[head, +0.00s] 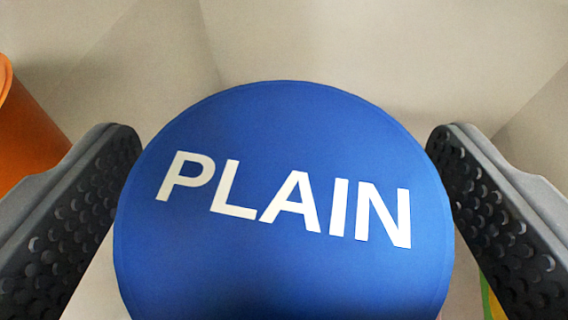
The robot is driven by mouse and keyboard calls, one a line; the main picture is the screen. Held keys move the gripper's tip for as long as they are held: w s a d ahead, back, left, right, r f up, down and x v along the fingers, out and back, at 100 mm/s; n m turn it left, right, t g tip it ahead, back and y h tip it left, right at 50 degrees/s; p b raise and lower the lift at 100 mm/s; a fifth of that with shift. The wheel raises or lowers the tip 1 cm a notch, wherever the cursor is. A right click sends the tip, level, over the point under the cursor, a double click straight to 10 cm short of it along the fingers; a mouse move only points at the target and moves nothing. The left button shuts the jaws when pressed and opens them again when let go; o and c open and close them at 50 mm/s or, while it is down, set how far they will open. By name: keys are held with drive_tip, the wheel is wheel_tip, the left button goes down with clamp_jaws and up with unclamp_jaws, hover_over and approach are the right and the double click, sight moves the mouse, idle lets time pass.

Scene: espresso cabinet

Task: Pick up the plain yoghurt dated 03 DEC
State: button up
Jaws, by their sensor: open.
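A round blue lid (285,265) with the white word PLAIN fills the middle of the head view. It is the top of a plain yoghurt; its lower edge runs out of the picture. No date shows on the lid, so I cannot tell whether it is 03 DEC. My gripper (283,165) is open, with one dark studded finger on each side of the lid. The lid appears between the fingers, close to both. I cannot tell whether either finger touches it. The sides of the pot are hidden below the lid.
An orange rounded object (25,135) stands at the left edge, beyond the left finger. A small green and yellow patch (492,300) shows at the lower right, beside the right finger. Pale walls and corners lie behind the lid, with bare space there.

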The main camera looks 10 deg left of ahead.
drive_tip(key=c, duration=1.1)
drive_tip(key=shift+r, duration=0.15)
